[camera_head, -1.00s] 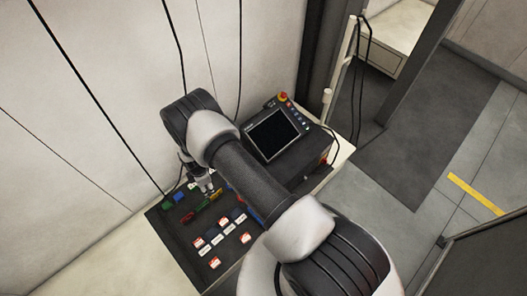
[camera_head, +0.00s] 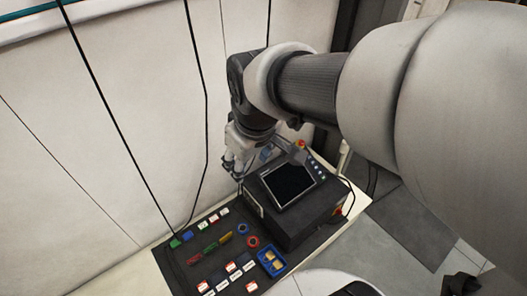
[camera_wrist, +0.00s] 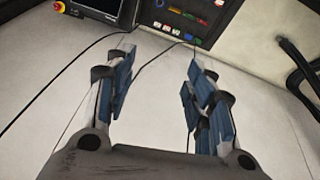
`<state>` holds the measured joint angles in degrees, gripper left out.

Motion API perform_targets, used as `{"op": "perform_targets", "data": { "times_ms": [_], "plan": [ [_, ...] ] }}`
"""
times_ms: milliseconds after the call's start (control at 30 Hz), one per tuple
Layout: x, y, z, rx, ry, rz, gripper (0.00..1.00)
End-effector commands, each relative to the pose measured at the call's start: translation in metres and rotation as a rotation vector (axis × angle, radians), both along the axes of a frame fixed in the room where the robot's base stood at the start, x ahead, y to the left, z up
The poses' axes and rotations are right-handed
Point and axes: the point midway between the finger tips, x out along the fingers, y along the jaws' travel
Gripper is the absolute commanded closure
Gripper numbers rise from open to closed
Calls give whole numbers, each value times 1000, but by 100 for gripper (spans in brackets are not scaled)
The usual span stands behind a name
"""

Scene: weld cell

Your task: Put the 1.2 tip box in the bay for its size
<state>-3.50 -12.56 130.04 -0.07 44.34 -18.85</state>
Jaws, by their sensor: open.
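Several small white boxes or cards with red or dark markings lie on a dark mat (camera_head: 180,276); their print is too small to read, so I cannot tell which is the 1.2 tip box. Some form a back row, one of them a small white box (camera_head: 214,219); others lie at the front, such as a white-and-red one (camera_head: 251,286). I cannot make out which bay is for which size. My gripper (camera_head: 238,168) is beside the black machine, away from the boxes. In the wrist view my gripper (camera_wrist: 158,88) has its blue-padded fingers wide apart with nothing between them.
A black machine with a screen (camera_head: 288,183) and red button stands right of the mat. The mat also holds a green block (camera_head: 175,242), a blue block (camera_head: 187,235), a blue ring (camera_head: 243,229), a red ring (camera_head: 253,242) and a blue tray (camera_head: 281,270). Cables hang along the pale wall.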

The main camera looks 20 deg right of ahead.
Motion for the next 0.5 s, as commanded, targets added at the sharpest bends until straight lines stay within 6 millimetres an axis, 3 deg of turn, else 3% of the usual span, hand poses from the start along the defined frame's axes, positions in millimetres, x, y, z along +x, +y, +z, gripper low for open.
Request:
{"op": "perform_targets", "data": {
  "times_ms": [100,200,333,500],
  "plan": [
    [-51,-10,19,40,-39,-132,51],
    [-86,-16,23,71,-60,-230,51],
    [-117,-20,22,101,-77,-321,51],
    [-133,-22,19,119,-87,-371,51]
  ]
}}
